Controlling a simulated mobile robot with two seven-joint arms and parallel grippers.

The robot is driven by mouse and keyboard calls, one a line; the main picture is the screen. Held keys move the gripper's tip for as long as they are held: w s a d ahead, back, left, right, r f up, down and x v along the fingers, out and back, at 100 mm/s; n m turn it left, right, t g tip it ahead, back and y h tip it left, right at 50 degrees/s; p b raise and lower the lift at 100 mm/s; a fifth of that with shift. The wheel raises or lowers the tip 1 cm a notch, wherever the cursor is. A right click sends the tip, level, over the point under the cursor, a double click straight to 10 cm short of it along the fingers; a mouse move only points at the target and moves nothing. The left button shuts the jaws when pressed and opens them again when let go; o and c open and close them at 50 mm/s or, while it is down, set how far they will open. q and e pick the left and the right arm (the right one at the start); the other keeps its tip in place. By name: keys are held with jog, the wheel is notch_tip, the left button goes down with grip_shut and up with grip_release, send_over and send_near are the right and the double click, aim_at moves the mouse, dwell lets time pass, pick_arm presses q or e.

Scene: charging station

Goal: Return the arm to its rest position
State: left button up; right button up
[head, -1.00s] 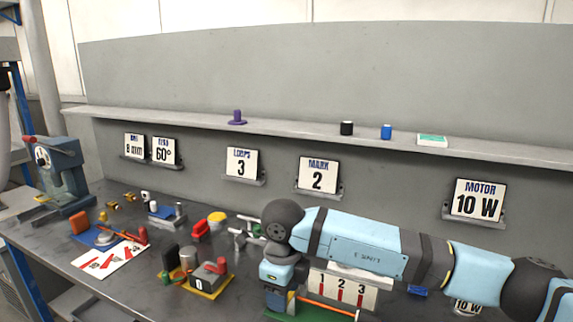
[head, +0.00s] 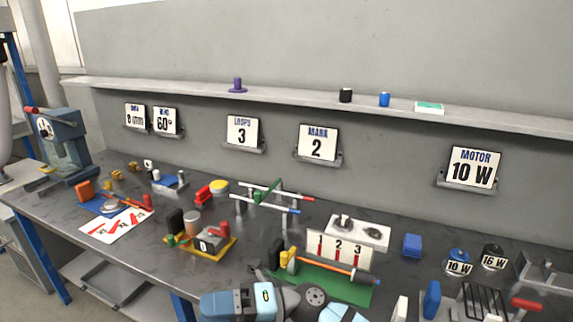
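My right arm (head: 345,313) lies along the bottom edge of the head view, in front of the bench. Its light blue wrist section (head: 232,303) points left, and a dark round joint sits to the right of it. The fingers of my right gripper cannot be made out, and I see no object held by it. My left arm and gripper do not show.
The grey bench (head: 150,262) carries a green-based fixture (head: 345,290) with a 1-2-3 plate, just behind my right arm. A yellow-based unit (head: 212,249) stands left of it. A shelf (head: 300,105) runs along the wall.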

jog(key=w+d+f+m+t+h, duration=0.25)
jog(key=d+f+m+t, duration=0.35)
jog(key=m+t, duration=0.65)
jog(key=w+d+f+m+t+h, duration=0.2)
jog(key=d+f+m+t+h, duration=0.25)
jog(key=d+m+t, duration=0.8)
jog(key=s+d+f+m+g+h, duration=0.45)
jog(key=s+d+f+m, duration=0.2)
jog(key=f, duration=0.35)
jog(key=s+d+f+m+g+h, duration=0.45)
jog(key=s+f+m, duration=0.25)
jog(key=f, duration=0.3)
notch_tip(320, 180, up, 11)
jog(key=s+d+p, duration=0.1)
jog(key=s+p, duration=0.1)
jog(key=p, duration=1.1)
jog(key=shift+s+d+f, duration=0.2)
jog(key=shift+d, duration=0.15)
